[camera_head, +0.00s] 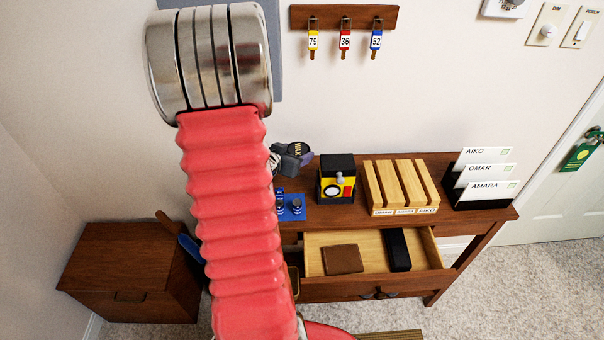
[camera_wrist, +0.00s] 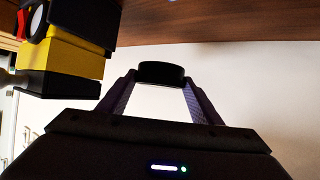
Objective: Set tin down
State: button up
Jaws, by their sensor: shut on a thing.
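In the wrist view the tin (camera_wrist: 161,74) is a black disc between the two fingertips. The wrist view shows a gap of pale background between it and the wooden tabletop (camera_wrist: 220,22), so it looks held off the wood.
A yellow and black box (camera_head: 337,180) stands right of the gripper; it also shows close by in the wrist view (camera_wrist: 75,58). A blue mat (camera_head: 292,207) with small pieces lies in front. A slatted wooden rack (camera_head: 401,186) stands farther right. The drawer (camera_head: 365,275) below is open.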

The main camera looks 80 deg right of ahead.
jog(key=shift+f, duration=1.6)
jog(key=shift+f, duration=2.1)
jog(key=o, duration=1.1)
jog(key=shift+f, duration=0.1)
